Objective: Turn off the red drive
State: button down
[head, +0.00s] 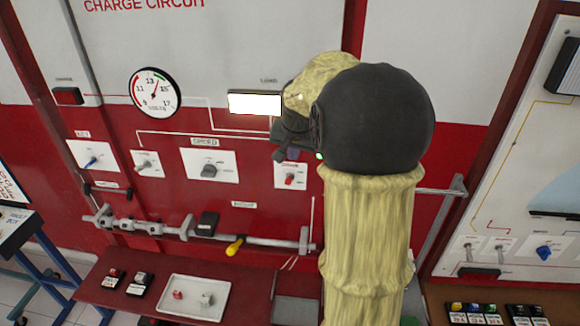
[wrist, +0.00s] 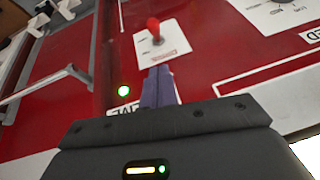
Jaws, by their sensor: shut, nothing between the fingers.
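The red drive switch is a small red-tipped lever on a white plate. In the wrist view its red knob (wrist: 153,24) stands up from the plate (wrist: 163,45), just beyond my fingertips. In the head view the red lever (head: 289,179) shows just below my gripper (head: 279,155). In the wrist view my gripper (wrist: 157,72) is shut and empty, its fingertips close to the plate's near edge. I cannot tell if they touch anything. A green lamp (wrist: 124,91) glows on the red panel beside the fingers, by a partly hidden label (wrist: 124,112).
A grey rotary knob (head: 208,171), a grey toggle (head: 146,165) and a blue toggle (head: 92,161) sit left of the red lever. A grey rail (head: 265,242) with a yellow handle (head: 234,246) runs below. A white tray (head: 190,311) lies on the red shelf. My arm hides the panel's right part.

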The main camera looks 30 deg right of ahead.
aim_at(289, 178)
jog(key=shift+w+a+f+p, duration=0.15)
jog(key=shift+f+p, duration=0.15)
jog(key=shift+f, duration=0.65)
jog(key=shift+s+a+f+p, duration=0.15)
jog(key=shift+f+p, duration=0.2)
jog(key=shift+f, duration=0.65)
jog(key=shift+w+a+f+p, duration=0.15)
jog(key=shift+f+p, duration=0.15)
jog(key=shift+f, duration=0.65)
jog(key=shift+f+b, duration=0.1)
jog(key=shift+b, duration=0.4)
